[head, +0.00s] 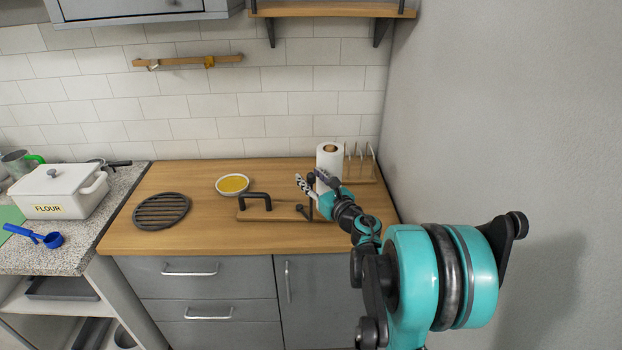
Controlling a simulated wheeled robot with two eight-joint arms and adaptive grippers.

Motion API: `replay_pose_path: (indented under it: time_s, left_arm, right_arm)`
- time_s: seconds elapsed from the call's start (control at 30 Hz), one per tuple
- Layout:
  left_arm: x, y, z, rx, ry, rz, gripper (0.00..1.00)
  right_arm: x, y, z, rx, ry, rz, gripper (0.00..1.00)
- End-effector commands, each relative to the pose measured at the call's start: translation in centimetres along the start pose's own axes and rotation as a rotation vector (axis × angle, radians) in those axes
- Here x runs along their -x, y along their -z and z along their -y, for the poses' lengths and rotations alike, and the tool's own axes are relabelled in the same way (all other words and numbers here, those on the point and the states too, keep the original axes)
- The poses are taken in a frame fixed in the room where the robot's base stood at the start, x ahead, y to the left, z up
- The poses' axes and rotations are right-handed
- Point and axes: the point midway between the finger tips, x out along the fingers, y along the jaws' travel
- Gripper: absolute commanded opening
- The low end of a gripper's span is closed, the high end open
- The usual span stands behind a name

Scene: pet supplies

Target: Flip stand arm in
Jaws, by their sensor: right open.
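A low wooden stand (283,214) lies on the wooden counter in the head view. A black bent bar (256,197) rises from its left part, and a dark upright piece stands near its right part, partly hidden by my gripper. I cannot tell which of these is the stand arm. My right gripper (308,186) is open over the right end of the stand, close to the dark piece; whether they touch is unclear. My right arm hides the stand's right end. My left gripper is not in view.
A bowl of yellow contents (233,185) sits behind the stand, and a black round grate (162,211) lies to the left. A paper roll (329,160) and a wooden rack (360,166) stand behind my gripper. A grey wall (500,120) bounds the right.

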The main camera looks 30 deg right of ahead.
Motion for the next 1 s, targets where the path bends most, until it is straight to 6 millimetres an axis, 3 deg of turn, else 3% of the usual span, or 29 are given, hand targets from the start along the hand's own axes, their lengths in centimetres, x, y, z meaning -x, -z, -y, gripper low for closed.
replay_pose_path:
  time_s: [0.17,0.4,0.6,1.0]
  left_arm:
    - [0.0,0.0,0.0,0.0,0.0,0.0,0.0]
    - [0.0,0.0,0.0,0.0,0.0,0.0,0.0]
    - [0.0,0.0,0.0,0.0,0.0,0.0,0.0]
    - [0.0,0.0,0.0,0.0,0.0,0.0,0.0]
  right_arm:
    - [2.3,0.0,0.1,0.0,0.004,0.0,0.43]
    - [7.7,0.0,0.2,0.0,0.005,0.0,0.43]
    - [10.8,0.0,0.1,0.0,0.004,0.0,0.43]
    - [11.8,0.0,0.0,0.0,0.0,0.0,0.43]
